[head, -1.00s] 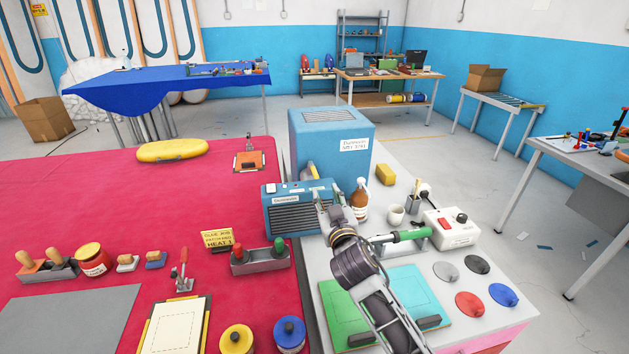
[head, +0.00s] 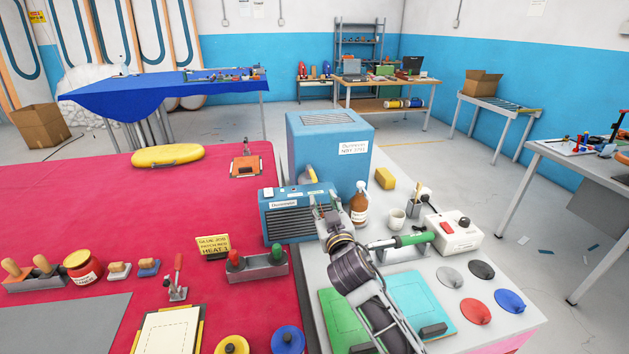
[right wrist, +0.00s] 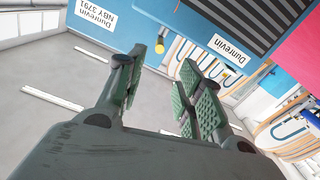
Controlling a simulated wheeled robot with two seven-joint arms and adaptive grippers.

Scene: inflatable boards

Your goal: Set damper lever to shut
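A tall blue cabinet (head: 325,140) labelled Dunrevin stands at the bench's back left. A lower blue Dunrevin unit (head: 290,222) with a dark grille stands in front of it. A yellow-ended part (head: 308,177), perhaps the damper lever, shows between them. In the right wrist view a yellow knob (right wrist: 216,60) hangs beyond the fingers, beside the blue box. My right gripper (head: 326,204) is open and empty at the right front of the lower unit. Its spread fingers show in the right wrist view (right wrist: 162,85), apart from the knob. The lever's setting cannot be read. My left gripper is out of view.
A green-handled tool (head: 405,240) lies on a stand beside a white switch box (head: 454,232). A red-and-green-knobbed block (head: 257,265) is left, on the red table.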

